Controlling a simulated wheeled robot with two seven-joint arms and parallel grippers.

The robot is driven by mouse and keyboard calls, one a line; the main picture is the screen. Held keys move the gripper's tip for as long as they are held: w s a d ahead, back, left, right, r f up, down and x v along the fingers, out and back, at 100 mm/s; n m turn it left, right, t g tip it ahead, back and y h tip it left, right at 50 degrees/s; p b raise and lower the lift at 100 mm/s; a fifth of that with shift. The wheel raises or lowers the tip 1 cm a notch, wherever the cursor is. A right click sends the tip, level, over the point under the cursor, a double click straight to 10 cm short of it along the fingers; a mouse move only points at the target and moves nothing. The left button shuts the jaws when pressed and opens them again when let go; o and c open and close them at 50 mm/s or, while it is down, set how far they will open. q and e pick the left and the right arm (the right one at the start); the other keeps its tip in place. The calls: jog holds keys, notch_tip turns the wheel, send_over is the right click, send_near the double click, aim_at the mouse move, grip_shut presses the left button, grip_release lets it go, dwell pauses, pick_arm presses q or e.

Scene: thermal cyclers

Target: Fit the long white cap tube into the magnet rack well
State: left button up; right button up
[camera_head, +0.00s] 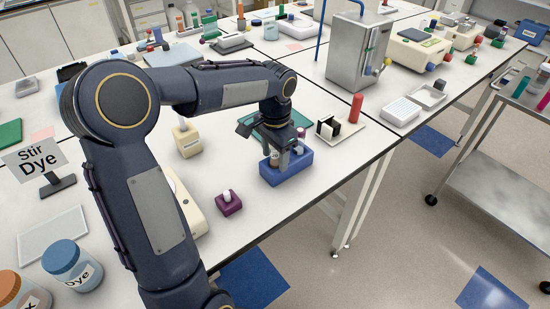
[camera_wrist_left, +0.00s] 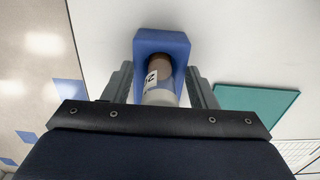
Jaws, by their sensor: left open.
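My left gripper (camera_head: 286,150) is open, reaching down over a blue block (camera_head: 288,173) near the table's front edge. In the left wrist view, its fingers stand on either side of a labelled tube (camera_wrist_left: 158,90) with a pale grey near end. A round brown shape (camera_wrist_left: 160,63) shows beyond it, inside the blue block (camera_wrist_left: 161,38). The fingers partly hide the block's contents in the head view. A small purple block (camera_head: 229,205) with a white-topped piece (camera_head: 227,195) stands to the left. I cannot tell which block is the magnet rack. My right gripper is out of view.
A board with black and white upright pieces (camera_head: 328,128) and a red cylinder (camera_head: 356,107) stand right of the blue block. A cream block (camera_head: 187,142) is left, and a teal mat (camera_wrist_left: 243,110) lies near the gripper. White table is clear around the purple block.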

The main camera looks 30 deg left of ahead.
pick_arm(q)
jog(key=c, duration=1.1)
